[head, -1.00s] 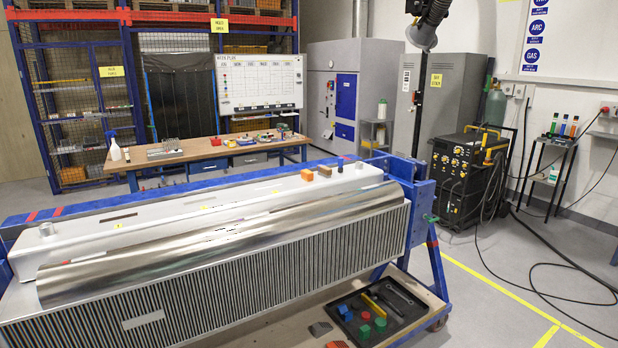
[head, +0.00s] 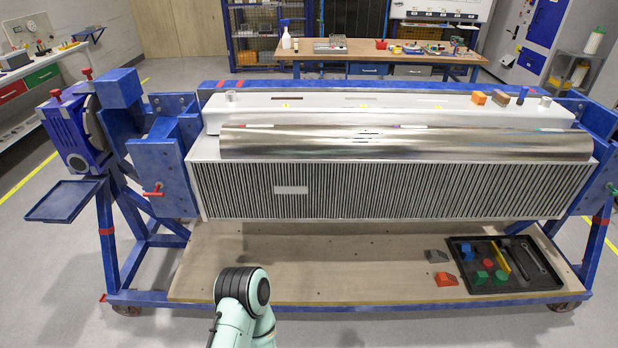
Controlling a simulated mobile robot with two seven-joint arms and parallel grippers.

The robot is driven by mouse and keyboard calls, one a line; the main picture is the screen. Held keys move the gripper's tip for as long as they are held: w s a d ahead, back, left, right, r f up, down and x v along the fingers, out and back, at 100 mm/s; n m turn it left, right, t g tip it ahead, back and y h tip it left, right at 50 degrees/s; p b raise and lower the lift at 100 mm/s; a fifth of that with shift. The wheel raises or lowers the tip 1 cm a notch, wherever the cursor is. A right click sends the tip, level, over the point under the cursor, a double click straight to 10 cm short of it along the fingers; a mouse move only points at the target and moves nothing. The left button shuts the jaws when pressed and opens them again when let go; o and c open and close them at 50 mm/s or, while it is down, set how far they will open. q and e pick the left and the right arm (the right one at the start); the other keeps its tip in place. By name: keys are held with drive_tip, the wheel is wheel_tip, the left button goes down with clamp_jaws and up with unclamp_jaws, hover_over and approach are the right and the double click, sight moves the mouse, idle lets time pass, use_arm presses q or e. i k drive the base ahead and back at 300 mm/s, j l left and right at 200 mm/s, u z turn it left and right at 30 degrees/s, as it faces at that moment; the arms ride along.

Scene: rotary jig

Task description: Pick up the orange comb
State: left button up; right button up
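An orange block (head: 478,98) sits on top of the white housing near its right end, left of a brown block (head: 501,98). It is the most orange piece in view; its comb teeth are too small to make out. A red-orange piece (head: 446,279) lies on the lower wooden shelf beside a grey piece (head: 436,256). I cannot tell for certain which of the two is the comb. Part of one of my arms shows at the bottom, left of centre, in front of the shelf. Neither gripper is in view.
The blue rotary frame (head: 340,299) holds the finned housing (head: 390,190) above the shelf (head: 330,262). A black tray (head: 510,286) with coloured pieces and tools sits at the shelf's right. A blue side tray (head: 66,200) juts out at left. The shelf's middle is clear.

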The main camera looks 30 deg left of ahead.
sight(478, 98)
drive_tip(key=i+l+z, duration=0.15)
drive_tip(key=i+l, duration=0.75)
drive_tip(key=k+l, duration=0.05)
drive_tip(key=l, duration=0.05)
